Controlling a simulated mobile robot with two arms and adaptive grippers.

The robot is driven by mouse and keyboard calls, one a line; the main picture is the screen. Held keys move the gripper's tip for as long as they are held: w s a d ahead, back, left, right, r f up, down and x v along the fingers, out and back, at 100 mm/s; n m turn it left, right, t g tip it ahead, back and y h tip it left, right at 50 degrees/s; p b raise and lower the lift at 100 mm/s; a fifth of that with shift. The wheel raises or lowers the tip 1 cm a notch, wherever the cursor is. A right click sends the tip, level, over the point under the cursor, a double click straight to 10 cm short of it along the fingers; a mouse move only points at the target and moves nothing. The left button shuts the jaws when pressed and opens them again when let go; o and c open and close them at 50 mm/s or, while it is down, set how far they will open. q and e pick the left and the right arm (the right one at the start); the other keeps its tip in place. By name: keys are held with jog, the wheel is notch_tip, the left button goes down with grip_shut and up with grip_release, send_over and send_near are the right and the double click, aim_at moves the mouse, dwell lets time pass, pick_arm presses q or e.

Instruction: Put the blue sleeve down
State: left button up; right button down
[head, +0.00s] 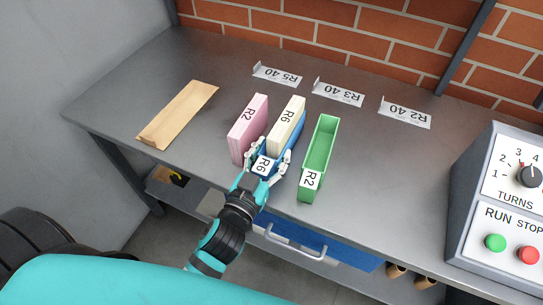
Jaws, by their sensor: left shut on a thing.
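The blue sleeve (265,165) has a white R6 label on its near end and holds a cream newspaper stack (287,124), also marked R6. My left gripper (268,161) is shut on the near end of the sleeve, one finger on each side of the label. The fingers and the stack hide much of the sleeve. I cannot tell whether its underside touches the grey table (350,180). My right gripper is not in view.
A pink stack (248,128) marked R2 stands close left of the sleeve. An empty green sleeve (319,150) marked R2 is to the right. A brown flat piece (178,114) lies left. White cards (338,93) line the back. A control box (505,200) stands right.

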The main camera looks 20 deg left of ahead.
pick_arm(q)
jog(key=shift+f, duration=0.25)
jog(key=o, duration=1.2)
jog(key=shift+c, duration=0.2)
